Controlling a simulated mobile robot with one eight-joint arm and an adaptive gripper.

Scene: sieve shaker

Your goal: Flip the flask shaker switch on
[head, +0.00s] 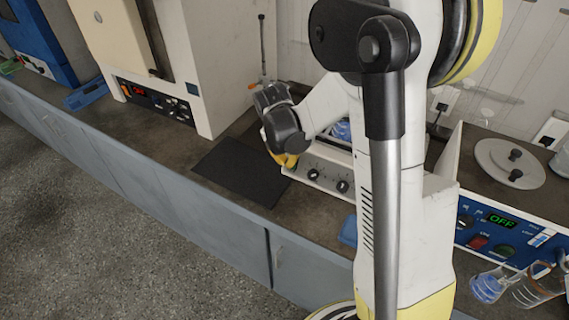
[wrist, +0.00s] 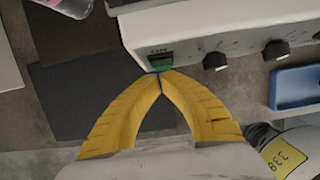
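The flask shaker (head: 328,177) is a light grey machine on the bench, partly hidden behind my arm in the head view. Its front panel also shows at the top of the wrist view (wrist: 235,35). A green switch (wrist: 161,61) sits at the panel's left end, and black knobs are to its right. My gripper (wrist: 159,73) has yellow fingers that meet at the tips, with nothing seen between them. The tips lie just below the switch in the wrist view; I cannot tell if they touch it. In the head view my gripper (head: 286,160) is at the panel's left end and hides the switch.
A black mat (head: 241,172) lies left of the shaker. A large beige oven (head: 150,60) stands farther left. A blue tray (wrist: 296,87) is right of my gripper. A blue device reading OFF (head: 500,222) and glass flasks (head: 489,285) are at the right.

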